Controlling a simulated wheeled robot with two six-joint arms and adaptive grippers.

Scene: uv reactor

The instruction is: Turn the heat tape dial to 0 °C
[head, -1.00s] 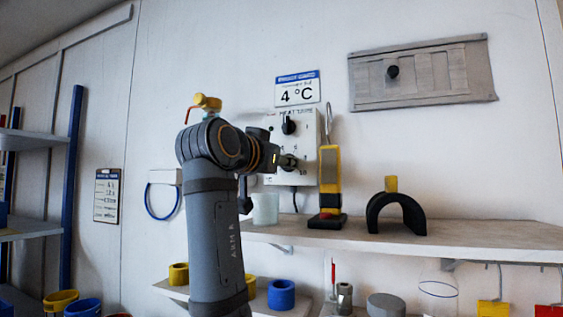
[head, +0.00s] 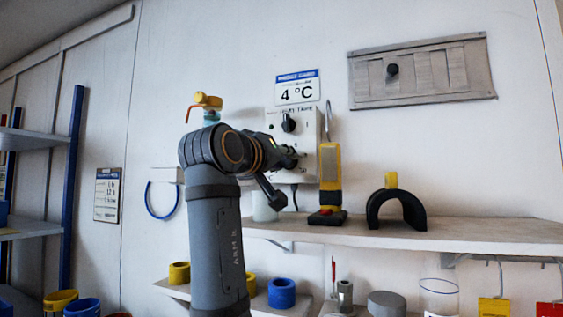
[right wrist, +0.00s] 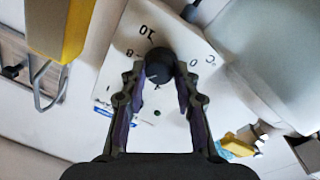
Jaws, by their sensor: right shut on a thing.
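A white control box (head: 309,137) hangs on the wall, with a blurred heading along its top. A black upper knob (head: 289,123) shows on it. The lower dial is mostly hidden behind my right gripper (head: 289,158) in the head view. In the right wrist view the black round dial (right wrist: 160,63) sits between the fingertips of my right gripper (right wrist: 158,80), which is shut on it. A pale pointer line shows on the dial. A "10" and other printed marks surround it; the exact setting is hard to read. My left gripper is not in view.
A sign (head: 297,88) above the box reads 4 °C. A yellow and black tool (head: 330,178) stands close right of the box on the shelf (head: 460,233). A black arch with a yellow top (head: 397,209) stands farther right. A whitish jar (head: 264,207) is below the box.

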